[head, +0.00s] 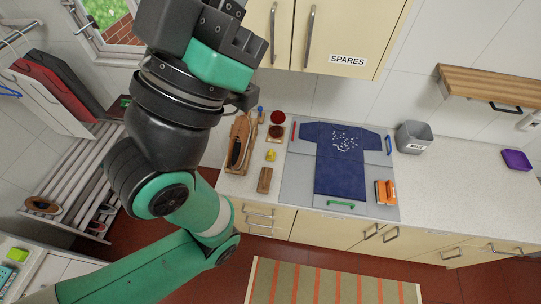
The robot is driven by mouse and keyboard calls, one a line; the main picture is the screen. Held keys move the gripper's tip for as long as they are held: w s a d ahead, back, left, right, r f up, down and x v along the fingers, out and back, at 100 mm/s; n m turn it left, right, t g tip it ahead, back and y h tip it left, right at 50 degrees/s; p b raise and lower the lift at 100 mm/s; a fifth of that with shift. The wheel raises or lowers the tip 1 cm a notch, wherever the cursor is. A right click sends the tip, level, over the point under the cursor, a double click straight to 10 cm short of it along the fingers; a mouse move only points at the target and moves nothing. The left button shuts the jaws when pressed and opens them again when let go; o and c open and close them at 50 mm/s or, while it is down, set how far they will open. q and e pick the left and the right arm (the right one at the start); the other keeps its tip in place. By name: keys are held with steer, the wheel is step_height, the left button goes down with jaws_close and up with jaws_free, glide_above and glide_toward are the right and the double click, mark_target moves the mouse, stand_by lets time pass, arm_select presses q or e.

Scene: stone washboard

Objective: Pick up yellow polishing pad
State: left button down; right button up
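A small yellow pad (270,155) lies on the pale worktop. My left arm, green and black, comes in from the lower left and rises past the top edge of the head view. It passes left of the pad and does not cover it. The fingertips of my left gripper do not show. My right arm and gripper are out of the picture.
Right of the pad, a blue T-shirt (341,160) lies on a grey folding board (300,186). A red tin (278,118) and a brown tin (275,132) stand behind the pad. A grey bin (414,137) and purple tray (516,160) stand farther right. Cabinets (340,35) hang above.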

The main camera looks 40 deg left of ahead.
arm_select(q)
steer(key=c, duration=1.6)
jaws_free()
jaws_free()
